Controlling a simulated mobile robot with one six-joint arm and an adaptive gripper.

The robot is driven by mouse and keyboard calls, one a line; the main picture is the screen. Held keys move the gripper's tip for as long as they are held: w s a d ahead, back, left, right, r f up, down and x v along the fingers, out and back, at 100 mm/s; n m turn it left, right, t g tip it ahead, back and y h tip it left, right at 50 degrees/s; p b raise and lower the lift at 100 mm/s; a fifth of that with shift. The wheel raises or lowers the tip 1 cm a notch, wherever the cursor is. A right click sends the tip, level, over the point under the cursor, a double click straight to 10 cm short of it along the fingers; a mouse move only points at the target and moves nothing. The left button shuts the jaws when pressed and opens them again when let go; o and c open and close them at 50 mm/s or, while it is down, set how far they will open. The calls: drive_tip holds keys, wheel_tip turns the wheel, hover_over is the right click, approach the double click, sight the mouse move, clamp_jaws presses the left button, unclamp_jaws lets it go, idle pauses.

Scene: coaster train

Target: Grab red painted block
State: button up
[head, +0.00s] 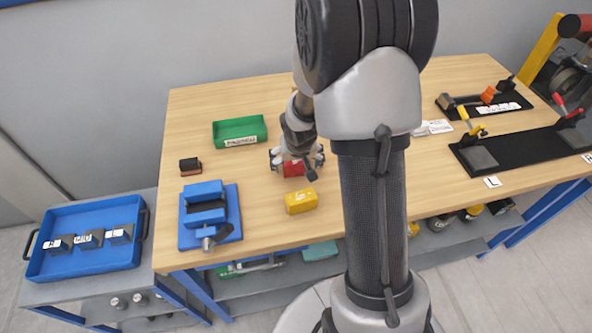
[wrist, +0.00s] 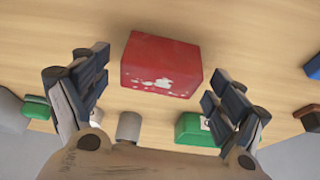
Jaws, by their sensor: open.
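The red painted block (head: 293,169) lies on the wooden table, near its middle, partly hidden by my gripper in the head view. In the wrist view the red block (wrist: 161,65) has worn white patches on its near face. My gripper (head: 297,160) is just above and around the block in the head view. In the wrist view my gripper (wrist: 153,82) is open, with one finger to the left of the block and one to the right. A gap shows on both sides, so the fingers do not appear to touch it.
A yellow block (head: 301,201) sits close in front of the red block. A green tray (head: 239,131) stands behind to the left. A blue vise (head: 209,215) and a dark red-brown block (head: 190,166) are further left. Black tool mats (head: 520,150) lie at the right.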

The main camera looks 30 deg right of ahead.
drive_tip(key=shift+w+f, duration=0.15)
drive_tip(key=shift+f, duration=0.2)
drive_tip(key=shift+r, duration=0.1)
drive_tip(key=shift+c, duration=0.5)
drive_tip(key=c, duration=1.3)
